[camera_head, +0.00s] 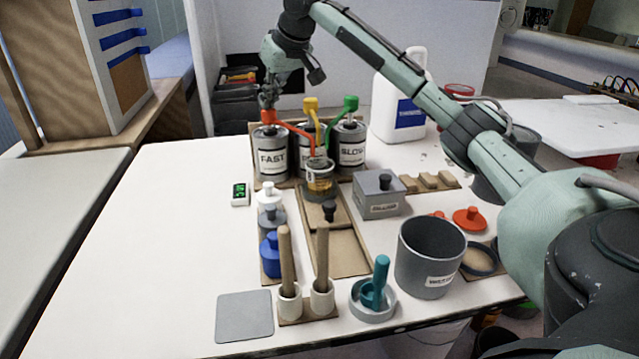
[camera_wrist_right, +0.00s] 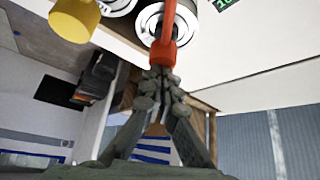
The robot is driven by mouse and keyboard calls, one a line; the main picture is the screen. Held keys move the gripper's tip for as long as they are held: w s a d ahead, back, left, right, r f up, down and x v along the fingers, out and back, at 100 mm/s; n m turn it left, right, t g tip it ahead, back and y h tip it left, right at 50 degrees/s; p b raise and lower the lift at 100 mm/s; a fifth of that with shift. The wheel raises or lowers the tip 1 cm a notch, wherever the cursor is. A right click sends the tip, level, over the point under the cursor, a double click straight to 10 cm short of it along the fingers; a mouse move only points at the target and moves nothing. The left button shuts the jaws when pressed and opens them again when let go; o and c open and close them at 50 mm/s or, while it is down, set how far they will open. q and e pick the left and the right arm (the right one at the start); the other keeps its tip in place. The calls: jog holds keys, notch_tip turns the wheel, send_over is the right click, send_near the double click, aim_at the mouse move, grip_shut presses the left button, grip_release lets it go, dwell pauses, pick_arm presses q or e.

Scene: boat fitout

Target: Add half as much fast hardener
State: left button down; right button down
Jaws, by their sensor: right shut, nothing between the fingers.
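The FAST can (camera_head: 272,160) stands at the back left of the board with an orange-red pump on top (camera_head: 268,117). A middle can with a yellow pump (camera_head: 311,104) and the SLOW can (camera_head: 350,153) with a green pump (camera_head: 350,104) stand to its right. A clear cup (camera_head: 319,184) with amber liquid stands in front of the cans, under the spouts. My right gripper (camera_head: 268,98) is shut and empty, fingertips down at the top of the red pump. The wrist view shows its fingertips (camera_wrist_right: 161,78) against or just by the red pump head (camera_wrist_right: 164,50).
A small green-lit display (camera_head: 240,194) lies left of the cans. A grey lidded box (camera_head: 379,197), a grey waste bin (camera_head: 430,262), wooden sticks in white holders (camera_head: 322,258) and a white jug (camera_head: 398,105) surround the cup. The table's left side is clear.

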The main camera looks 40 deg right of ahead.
jog(key=shift+f, duration=0.55)
jog(key=shift+r, duration=0.1)
jog(key=shift+r+p, duration=0.95)
jog(key=shift+r, duration=1.05)
jog(key=shift+r, duration=1.5)
